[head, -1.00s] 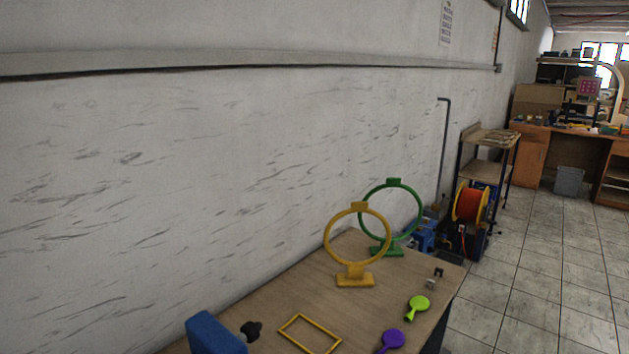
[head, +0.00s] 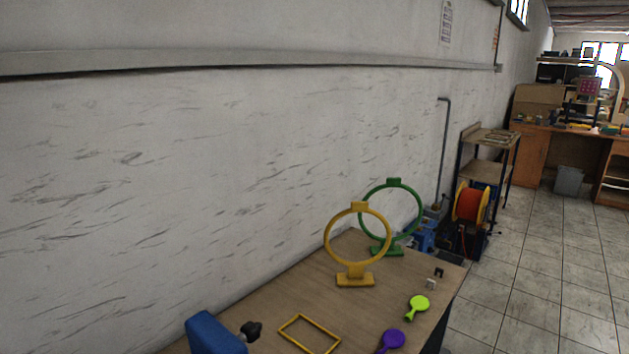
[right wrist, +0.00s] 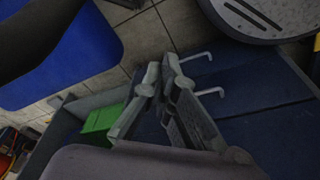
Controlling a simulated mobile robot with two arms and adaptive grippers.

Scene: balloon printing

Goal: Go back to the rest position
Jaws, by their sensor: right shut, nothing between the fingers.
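My right gripper (right wrist: 163,80) shows in the right wrist view with its two grey fingers closed together at the tips. Nothing is between them. It is over a dark blue surface (right wrist: 255,125), with a bright green block (right wrist: 100,122) to its left. Two light hooked pieces (right wrist: 196,57) lie just right of the fingers. Neither gripper shows in the head view, so my left gripper is not seen.
Tiled floor (head: 540,270) is open at right.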

